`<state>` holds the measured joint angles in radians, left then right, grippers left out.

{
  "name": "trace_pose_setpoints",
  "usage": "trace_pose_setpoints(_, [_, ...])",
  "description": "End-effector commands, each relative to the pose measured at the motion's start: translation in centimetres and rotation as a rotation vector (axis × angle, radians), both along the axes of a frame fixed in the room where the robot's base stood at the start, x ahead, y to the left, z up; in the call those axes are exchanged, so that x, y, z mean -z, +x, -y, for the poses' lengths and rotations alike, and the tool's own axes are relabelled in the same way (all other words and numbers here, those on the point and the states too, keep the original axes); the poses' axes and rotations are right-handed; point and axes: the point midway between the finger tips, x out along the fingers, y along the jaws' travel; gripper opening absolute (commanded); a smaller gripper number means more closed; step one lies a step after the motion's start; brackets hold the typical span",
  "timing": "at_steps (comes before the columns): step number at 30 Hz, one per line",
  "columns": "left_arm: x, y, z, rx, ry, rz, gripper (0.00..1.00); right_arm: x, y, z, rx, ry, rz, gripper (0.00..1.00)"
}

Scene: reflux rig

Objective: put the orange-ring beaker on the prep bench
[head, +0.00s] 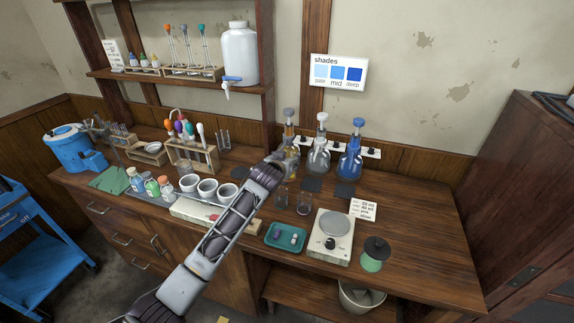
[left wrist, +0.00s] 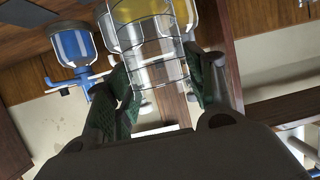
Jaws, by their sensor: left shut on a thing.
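My left gripper (head: 278,163) reaches over the bench to the front of the yellow-liquid dispenser bottle (head: 291,165). In the left wrist view its dark green finger pads (left wrist: 166,88) are shut on a clear glass vessel (left wrist: 160,72) with thin dark lines. I cannot make out an orange ring on it, and in the head view the hand hides it. Two small clear beakers stand on the bench, one left (head: 281,198) and one right (head: 304,204); their ring colours are too small to tell. The wooden bench (head: 420,220) is below. My right gripper is not in view.
A clear-liquid bottle (head: 320,155) and a blue bottle (head: 352,160) stand right of the hand. A hotplate (head: 333,246), teal tray (head: 270,239), white cups (head: 207,187) and tube rack (head: 195,158) are nearby. The bench's right end is mostly clear.

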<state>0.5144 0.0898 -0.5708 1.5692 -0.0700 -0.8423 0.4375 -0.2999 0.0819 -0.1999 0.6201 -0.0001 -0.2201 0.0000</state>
Motion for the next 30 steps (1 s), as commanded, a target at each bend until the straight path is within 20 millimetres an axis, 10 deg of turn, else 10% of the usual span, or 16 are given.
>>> trace_pose_setpoints(30, [-1.6, 0.0, 0.0, 0.0, 0.0, 0.001, 0.08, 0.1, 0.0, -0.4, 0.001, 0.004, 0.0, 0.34])
